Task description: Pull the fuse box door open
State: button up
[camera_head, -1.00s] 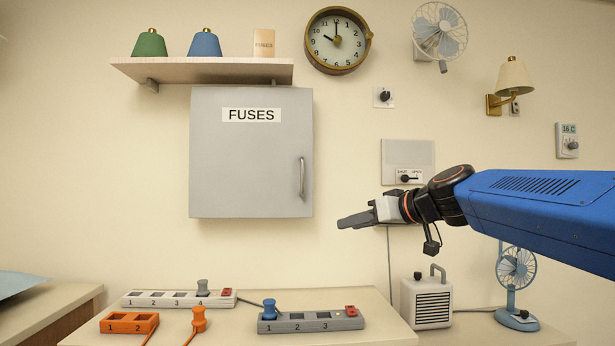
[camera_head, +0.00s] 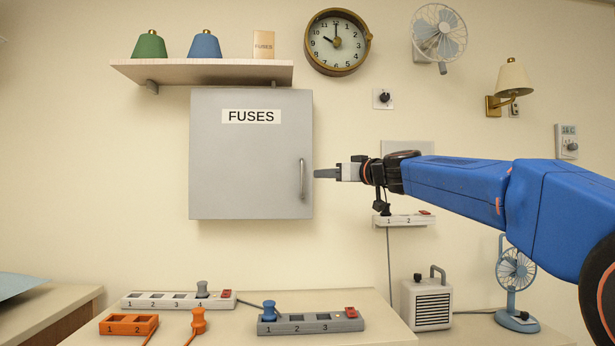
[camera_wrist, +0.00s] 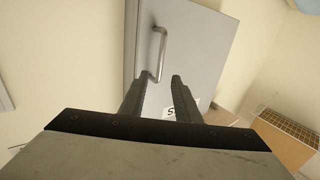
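The fuse box (camera_head: 251,160) is a grey wall cabinet labelled "FUSES", and its door is shut. Its vertical metal handle (camera_head: 302,179) is near the door's right edge. My gripper (camera_head: 316,174) is just right of the handle at about the same height, pointing left.
A shelf (camera_head: 215,72) with two lamp shades is right above the box. Power strips (camera_head: 311,322) and plugs lie on the counter below. A small strip (camera_head: 405,220) hangs on the wall below my arm. The wall left of the box is clear.

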aim_at(303, 175)
jog(key=x, duration=0.9)
jog(key=shift+w+a, duration=0.2)
jog(key=shift+w, duration=0.1)
grip_shut()
